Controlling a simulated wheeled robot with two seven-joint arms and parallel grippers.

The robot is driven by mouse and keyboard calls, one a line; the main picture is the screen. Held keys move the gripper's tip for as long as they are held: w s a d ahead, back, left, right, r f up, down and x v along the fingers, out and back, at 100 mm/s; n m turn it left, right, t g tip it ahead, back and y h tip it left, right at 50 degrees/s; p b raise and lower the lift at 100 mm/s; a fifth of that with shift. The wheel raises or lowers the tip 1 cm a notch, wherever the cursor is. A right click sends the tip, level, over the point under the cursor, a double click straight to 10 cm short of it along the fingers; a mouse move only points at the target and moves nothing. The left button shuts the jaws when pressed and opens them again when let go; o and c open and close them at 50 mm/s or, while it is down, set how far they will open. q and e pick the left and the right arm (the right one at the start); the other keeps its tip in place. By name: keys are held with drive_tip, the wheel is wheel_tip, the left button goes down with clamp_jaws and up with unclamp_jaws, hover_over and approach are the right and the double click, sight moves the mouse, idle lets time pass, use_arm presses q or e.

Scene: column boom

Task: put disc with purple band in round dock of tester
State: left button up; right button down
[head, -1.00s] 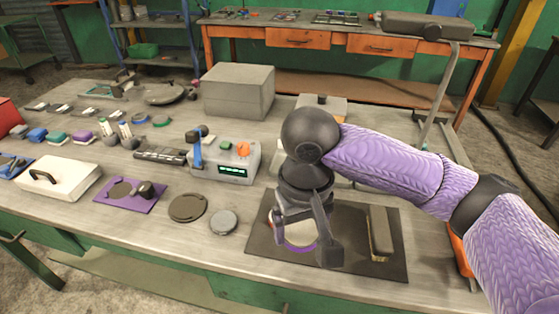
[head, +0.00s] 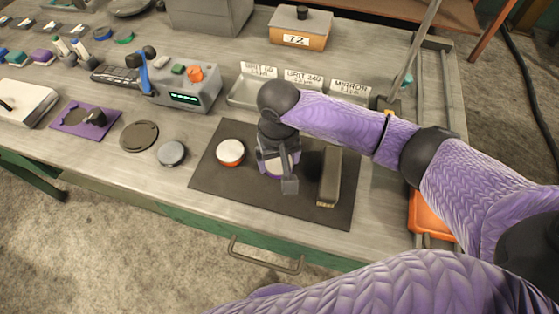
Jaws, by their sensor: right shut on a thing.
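My right gripper (head: 280,173) points down over the dark mat (head: 215,180), shut on the white disc with the purple band (head: 273,175). The fingers hide much of this disc, and I cannot tell whether it touches the mat. The tester (head: 190,91) is a grey box with a green display, a blue lever and coloured buttons, up and left of the gripper. A flat dark round plate (head: 139,135) lies in front of it; I cannot tell whether this is the round dock. My left gripper is not in view.
A white disc with an orange band (head: 230,151) sits left of the gripper and a brush-like block (head: 330,177) right of it, both on the mat. A grey puck (head: 172,154) lies between mat and round plate. Labelled trays (head: 248,92) stand behind.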

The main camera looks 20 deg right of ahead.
drive_tip(key=shift+f, duration=0.1)
unclamp_jaws()
drive_tip(key=shift+f, duration=0.1)
